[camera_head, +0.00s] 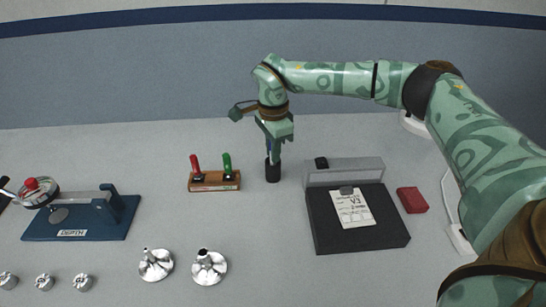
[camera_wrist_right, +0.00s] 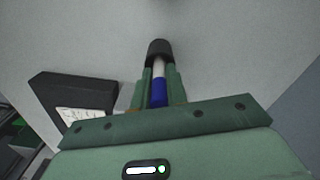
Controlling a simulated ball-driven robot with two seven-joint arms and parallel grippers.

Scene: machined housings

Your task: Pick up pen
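The pen (camera_wrist_right: 158,90) has a blue end and a white barrel in the right wrist view. Its far end goes into a small black cup (camera_head: 272,172), which stands upright on the table in the head view. The cup also shows in the right wrist view (camera_wrist_right: 159,48). My right gripper (camera_head: 273,150) points down over the cup. In the right wrist view its green fingers (camera_wrist_right: 159,80) lie close along both sides of the pen and look shut on it. The pen's lower part is hidden in the cup. My left gripper is not in view.
A wooden block (camera_head: 214,181) with red and green tools stands left of the cup. A black tray (camera_head: 378,232) with a labelled sheet and a red block (camera_head: 412,200) are to the right. A blue gauge stand (camera_head: 90,222) and metal parts (camera_head: 207,267) are at left and front.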

